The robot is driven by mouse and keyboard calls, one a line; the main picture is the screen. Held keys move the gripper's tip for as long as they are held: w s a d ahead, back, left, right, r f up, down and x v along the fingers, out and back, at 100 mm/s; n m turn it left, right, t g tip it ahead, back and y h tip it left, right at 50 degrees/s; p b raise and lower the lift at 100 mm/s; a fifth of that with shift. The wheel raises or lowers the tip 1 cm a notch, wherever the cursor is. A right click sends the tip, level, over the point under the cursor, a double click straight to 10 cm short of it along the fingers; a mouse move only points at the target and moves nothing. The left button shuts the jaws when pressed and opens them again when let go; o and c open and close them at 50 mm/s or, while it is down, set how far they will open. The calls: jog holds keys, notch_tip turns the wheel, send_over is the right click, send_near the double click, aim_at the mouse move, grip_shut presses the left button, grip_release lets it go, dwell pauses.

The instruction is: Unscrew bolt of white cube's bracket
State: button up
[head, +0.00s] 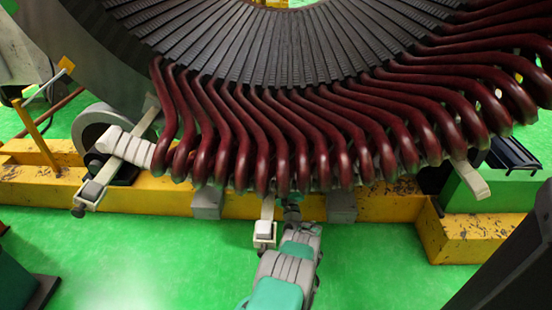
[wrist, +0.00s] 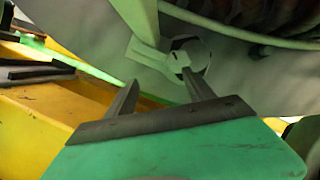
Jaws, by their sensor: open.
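The white cube (head: 264,231) hangs at the lower end of a pale bracket (head: 267,209), just below the dark red coils. My gripper (head: 292,207) is right of the bracket, under the coil ends, and mostly hidden there. In the wrist view my gripper (wrist: 163,88) is open, with two grey fingers spread and nothing between them. Beyond the fingertips is a pale bracket arm (wrist: 146,22) and, at its lower end, a round fitting (wrist: 188,53) that looks like the bolt. The right fingertip overlaps its lower edge in the picture. I cannot tell whether they touch.
Dark red coils (head: 290,140) arch closely over my gripper. A yellow beam (head: 150,196) with grey blocks (head: 207,203) runs behind it. Other pale brackets stand at the left (head: 90,192) and right (head: 470,181). The green floor (head: 150,255) is open in front.

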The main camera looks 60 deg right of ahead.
jog(key=d+r+m+b, duration=0.1)
jog(key=d+m, duration=0.1)
jog(key=w+d+r+m+h+b, duration=0.1)
jog(key=d+r+m, duration=0.1)
jog(key=d+r+m+g+b, duration=0.1)
jog(key=d+m, duration=0.1)
jog(key=shift+w+d+r+m+h+b, duration=0.35)
jog(key=shift+d+r+m+h+b, duration=0.05)
jog(key=c, duration=1.3)
jog(key=shift+a, duration=0.15)
grip_shut()
jog(key=shift+s+d+n, duration=0.15)
jog(key=shift+d+n, duration=0.05)
jog(key=shift+n, duration=0.2)
